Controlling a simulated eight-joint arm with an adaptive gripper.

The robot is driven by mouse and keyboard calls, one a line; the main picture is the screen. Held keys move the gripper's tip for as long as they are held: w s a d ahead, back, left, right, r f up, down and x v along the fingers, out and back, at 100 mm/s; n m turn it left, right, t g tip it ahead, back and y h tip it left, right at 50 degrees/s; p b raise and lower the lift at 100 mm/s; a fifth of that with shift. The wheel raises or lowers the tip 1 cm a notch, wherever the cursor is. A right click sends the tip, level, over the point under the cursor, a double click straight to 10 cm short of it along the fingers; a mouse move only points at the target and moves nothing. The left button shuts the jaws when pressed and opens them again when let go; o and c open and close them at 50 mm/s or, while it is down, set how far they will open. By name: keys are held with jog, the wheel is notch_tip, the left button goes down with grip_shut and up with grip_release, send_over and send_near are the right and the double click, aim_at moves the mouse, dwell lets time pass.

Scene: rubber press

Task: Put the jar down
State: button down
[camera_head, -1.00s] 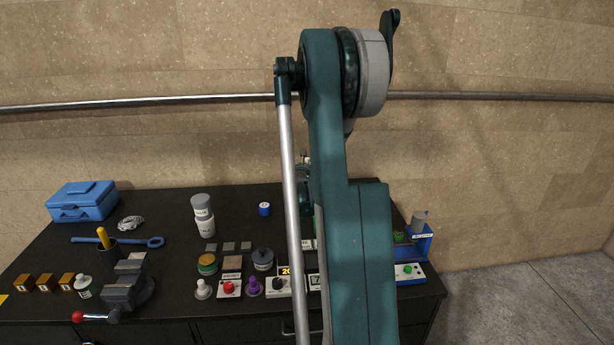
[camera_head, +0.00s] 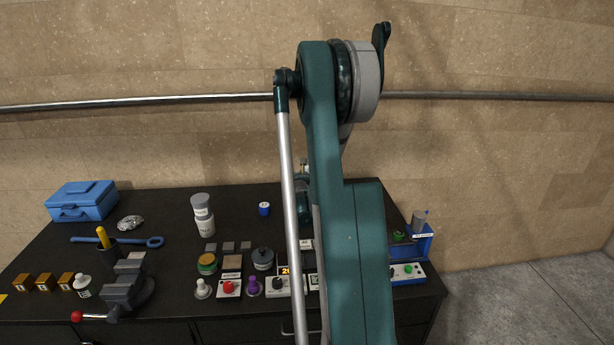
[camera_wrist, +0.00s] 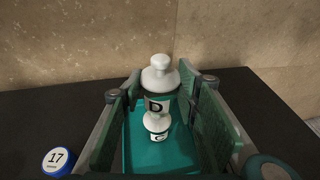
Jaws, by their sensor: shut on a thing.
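In the wrist view a white jar with a rounded stopper and a label reading D (camera_wrist: 160,84) stands upright between the two green finger pads of my gripper (camera_wrist: 158,98). My gripper is shut on this jar. The jar's base is hidden, so I cannot tell whether it touches a surface. A smaller-looking white jar labelled C (camera_wrist: 156,124) shows just below it in the picture, against a teal surface.
Knobs and switch boxes line the front. A blue stand (camera_head: 424,243) is at right.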

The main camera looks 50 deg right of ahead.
jog(key=shift+f+b, duration=0.4)
jog(key=shift+f, duration=0.1)
jog(key=c, duration=1.7)
grip_release()
jog(key=shift+c, duration=0.2)
jog(key=shift+r, duration=0.2)
jog(key=shift+r+p, duration=0.6)
jog(key=shift+p, duration=0.15)
jog(key=v, duration=1.2)
jog(key=shift+f, duration=0.1)
jog(key=shift+a, duration=0.15)
